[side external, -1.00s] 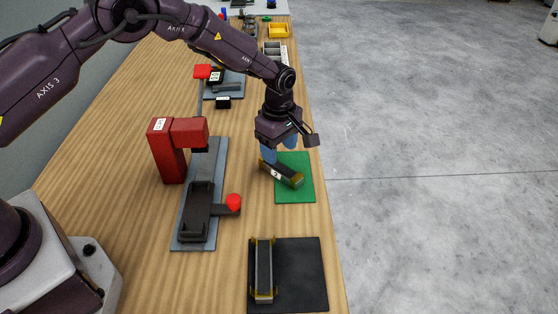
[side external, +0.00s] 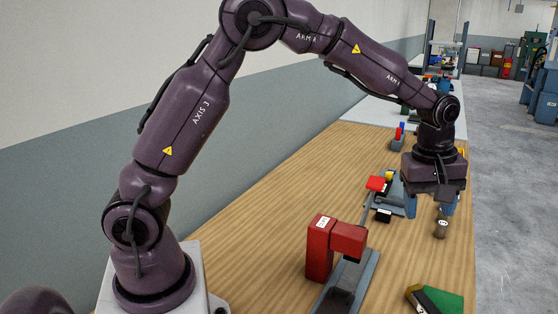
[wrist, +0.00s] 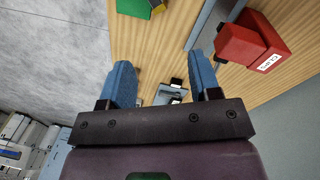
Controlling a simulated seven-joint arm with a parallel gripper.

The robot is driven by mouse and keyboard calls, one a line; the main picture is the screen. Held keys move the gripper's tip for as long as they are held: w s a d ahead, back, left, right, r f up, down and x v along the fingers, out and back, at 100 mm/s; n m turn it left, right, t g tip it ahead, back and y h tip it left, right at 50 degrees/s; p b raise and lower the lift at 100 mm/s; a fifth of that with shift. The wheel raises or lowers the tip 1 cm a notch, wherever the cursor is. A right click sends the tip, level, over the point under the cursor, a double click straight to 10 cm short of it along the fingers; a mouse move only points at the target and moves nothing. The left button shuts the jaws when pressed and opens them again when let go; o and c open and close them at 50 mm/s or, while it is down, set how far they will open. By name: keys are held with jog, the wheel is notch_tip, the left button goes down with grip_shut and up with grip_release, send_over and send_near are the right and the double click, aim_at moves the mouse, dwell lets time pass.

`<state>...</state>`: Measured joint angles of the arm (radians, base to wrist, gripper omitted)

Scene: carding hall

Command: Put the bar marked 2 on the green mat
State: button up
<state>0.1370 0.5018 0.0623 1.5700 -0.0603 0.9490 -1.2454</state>
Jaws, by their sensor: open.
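The green mat (side external: 449,301) lies at the bottom edge of the side external view, partly cut off. A dark bar (side external: 424,301) with yellowish ends lies slantwise at its left edge; its far end reaches past the mat onto the wood. The number on its pale label cannot be read here. My gripper (side external: 430,211) is farther along the bench, raised and apart from the bar. In the wrist view my gripper (wrist: 159,62) shows two blue fingers spread with nothing held. The green mat (wrist: 132,8) and part of the bar (wrist: 157,6) show at that view's top edge.
A red press-like block (side external: 320,250) stands on a grey plate left of the mat. A fixture with a red top (side external: 376,183) stands farther back. A small dark cylindrical item (side external: 441,224) shows below my gripper. Bare wood lies between them; the bench's right edge drops to the floor.

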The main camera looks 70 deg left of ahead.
jog(key=s+a+r+m+t, duration=0.25)
jog(key=s+r+m, duration=0.45)
jog(key=s+r, duration=0.5)
jog(key=s+a+f+m+t, duration=0.1)
jog(key=s+m, duration=0.5)
jog(key=s, duration=0.8)
jog(key=shift+s+a+f+m+t, duration=0.3)
jog(key=shift+s+a+f+t, duration=0.05)
jog(key=shift+a+f, duration=0.15)
